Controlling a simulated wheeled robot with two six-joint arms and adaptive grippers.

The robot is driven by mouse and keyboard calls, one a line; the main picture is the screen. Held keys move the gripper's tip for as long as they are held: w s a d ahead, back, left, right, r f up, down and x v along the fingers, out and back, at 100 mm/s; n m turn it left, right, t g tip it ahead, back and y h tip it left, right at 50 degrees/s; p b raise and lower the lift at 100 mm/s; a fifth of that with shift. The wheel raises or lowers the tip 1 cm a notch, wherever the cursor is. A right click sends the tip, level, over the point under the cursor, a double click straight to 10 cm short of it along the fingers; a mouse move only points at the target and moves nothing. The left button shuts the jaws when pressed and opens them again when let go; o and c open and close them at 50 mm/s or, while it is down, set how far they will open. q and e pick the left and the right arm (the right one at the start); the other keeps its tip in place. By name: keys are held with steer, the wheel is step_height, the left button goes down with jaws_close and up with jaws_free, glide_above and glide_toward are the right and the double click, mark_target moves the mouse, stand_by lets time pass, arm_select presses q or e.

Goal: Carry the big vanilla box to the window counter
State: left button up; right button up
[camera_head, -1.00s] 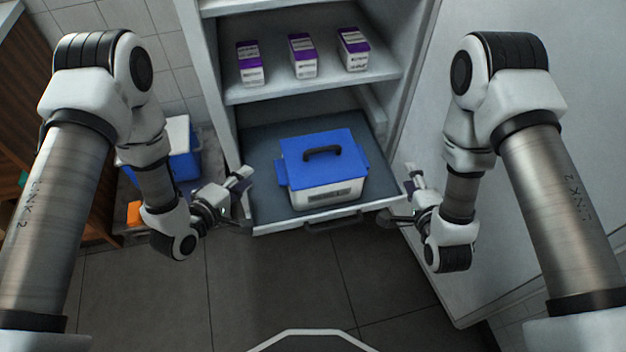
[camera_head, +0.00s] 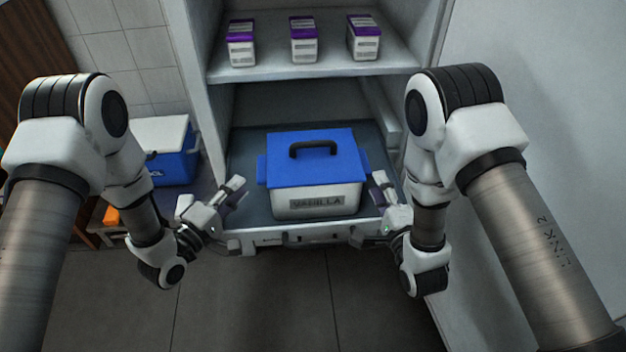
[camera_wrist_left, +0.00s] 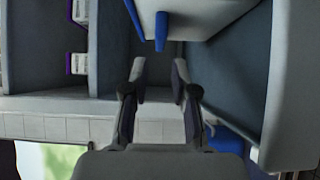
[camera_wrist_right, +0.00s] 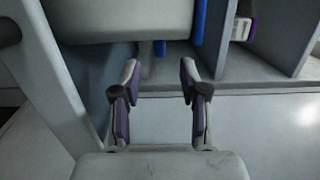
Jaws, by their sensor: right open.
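The big vanilla box (camera_head: 318,205) has a white body, a blue lid with a black top handle and blue side handles. It sits upright in the pulled-out drawer (camera_head: 245,205) of the cabinet. My left gripper (camera_head: 238,190) is open and empty, left of the box, apart from it. In the left wrist view, a blue side handle (camera_wrist_left: 161,30) is ahead of the open fingers (camera_wrist_left: 159,75). My right gripper (camera_head: 383,188) is open beside the box's right end. In the right wrist view, blue parts (camera_wrist_right: 198,22) of the box show beyond its fingers (camera_wrist_right: 158,75).
Small purple-topped cartons (camera_head: 303,42) stand on the shelf (camera_head: 340,66) above. A blue cooler with a white lid (camera_head: 172,160) stands at left. A white wall or panel (camera_head: 540,110) is close on the right. The floor (camera_head: 270,310) in front is clear.

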mark_target(258, 170)
arm_select(q)
steer(key=x, duration=0.7)
steer(key=shift+w+d, duration=0.25)
arm_select(e)
steer(key=w, duration=0.2)
steer(key=w+a, duration=0.1)
steer(key=w, duration=0.4)
steer(key=shift+w+a, duration=0.2)
steer(key=shift+w, duration=0.1)
arm_select(q)
steer(key=c, duration=0.3)
arm_select(e)
steer(key=c, duration=0.3)
arm_select(q)
jaws_close()
arm_select(e)
jaws_close()
arm_select(q)
steer(key=shift+r, duration=0.1)
arm_select(e)
steer(key=shift+r, duration=0.1)
